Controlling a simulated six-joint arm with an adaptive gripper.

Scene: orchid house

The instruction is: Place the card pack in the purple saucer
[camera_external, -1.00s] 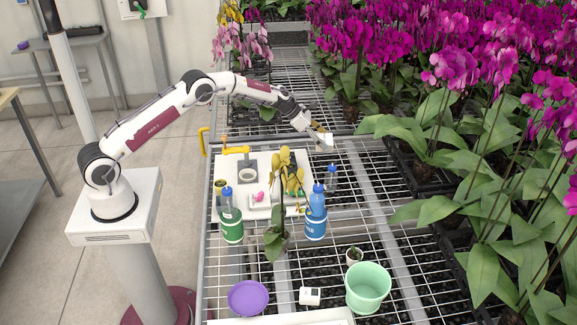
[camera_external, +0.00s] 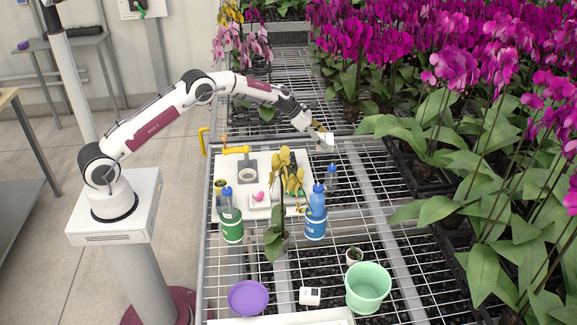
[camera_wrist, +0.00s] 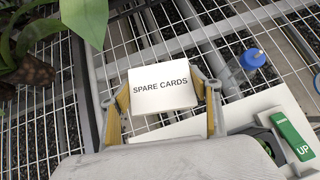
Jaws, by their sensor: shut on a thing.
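The card pack (camera_wrist: 162,87) is a white block marked "SPARE CARDS" in the wrist view. My gripper (camera_wrist: 163,98) is shut on it, with a yellowish finger at each side. In the external view my gripper (camera_external: 321,133) is at the far end of the bench, and the white card pack (camera_external: 326,140) shows at its tip, over or near the wire mesh. I cannot tell its exact height. The purple saucer (camera_external: 248,298) lies at the near left of the bench, well away from my gripper, and looks empty.
A white board (camera_external: 212,170) holds several small items. A mint pot (camera_external: 368,285) and small white box (camera_external: 310,296) are right of the saucer. Orchids crowd the right.

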